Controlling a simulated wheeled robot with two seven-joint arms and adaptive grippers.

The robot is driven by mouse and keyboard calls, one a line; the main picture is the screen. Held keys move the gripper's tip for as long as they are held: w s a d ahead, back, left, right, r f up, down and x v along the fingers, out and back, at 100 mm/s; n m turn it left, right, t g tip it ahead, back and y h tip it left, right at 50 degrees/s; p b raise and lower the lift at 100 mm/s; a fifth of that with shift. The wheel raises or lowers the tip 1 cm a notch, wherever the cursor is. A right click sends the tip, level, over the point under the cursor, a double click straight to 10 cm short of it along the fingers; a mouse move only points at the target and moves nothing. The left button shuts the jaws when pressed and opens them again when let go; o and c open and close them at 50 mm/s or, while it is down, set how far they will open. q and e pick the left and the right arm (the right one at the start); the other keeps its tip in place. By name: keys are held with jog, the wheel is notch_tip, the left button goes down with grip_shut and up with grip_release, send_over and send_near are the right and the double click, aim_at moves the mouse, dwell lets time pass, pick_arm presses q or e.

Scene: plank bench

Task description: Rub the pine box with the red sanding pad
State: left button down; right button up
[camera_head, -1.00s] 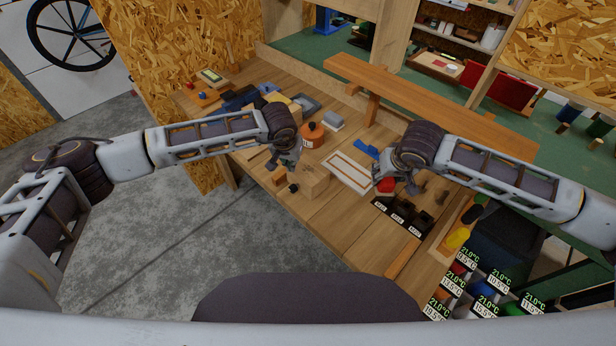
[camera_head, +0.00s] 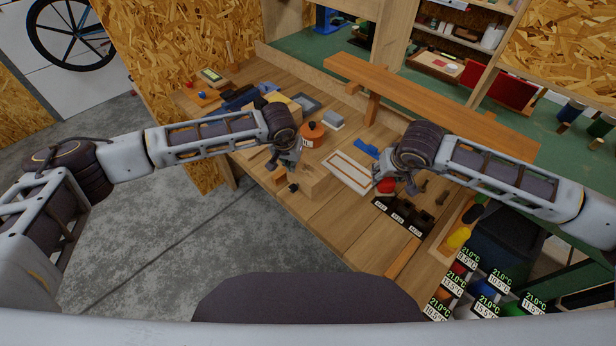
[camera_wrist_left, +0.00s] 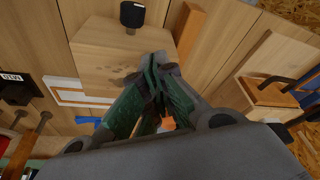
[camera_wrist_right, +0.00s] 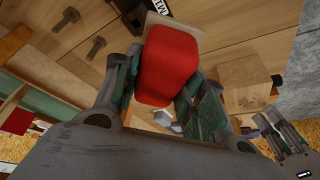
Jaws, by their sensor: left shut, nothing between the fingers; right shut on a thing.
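The pine box (camera_head: 316,181), a pale wooden block, stands on the plank bench. It also shows in the left wrist view (camera_wrist_left: 98,50) and the right wrist view (camera_wrist_right: 246,82). My left gripper (camera_head: 278,165) is shut and empty, with its fingertips (camera_wrist_left: 155,62) at the box's edge; I cannot tell whether they touch it. My right gripper (camera_wrist_right: 160,80) is shut on the red sanding pad (camera_wrist_right: 169,66), which has a pale underside. In the head view the pad (camera_head: 386,185) is held to the right of the box, apart from it. The right fingertips are partly hidden there.
A white-framed panel (camera_head: 349,171) lies between the box and the right gripper. Black labelled blocks (camera_head: 402,213) sit at the front right. An orange pot (camera_head: 312,134) stands behind the box. A raised orange-brown plank (camera_head: 430,105) spans the back right.

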pick_arm(q)
jog(key=shift+f+b, duration=0.4)
jog(key=shift+f, duration=0.05)
pick_arm(e)
jog(key=shift+f, duration=0.4)
pick_arm(q)
jog(key=shift+r, duration=0.1)
jog(key=shift+r+p, duration=0.65)
jog(key=shift+r, duration=2.3)
pick_arm(e)
jog(key=shift+r, duration=0.65)
pick_arm(q)
jog(key=shift+r, duration=0.1)
jog(key=v, duration=1.1)
jog(key=shift+s+r, duration=0.2)
jog(key=shift+r, duration=0.2)
jog(key=shift+s+f, duration=0.1)
jog(key=shift+s, duration=0.05)
pick_arm(e)
jog(key=shift+s+f, duration=0.1)
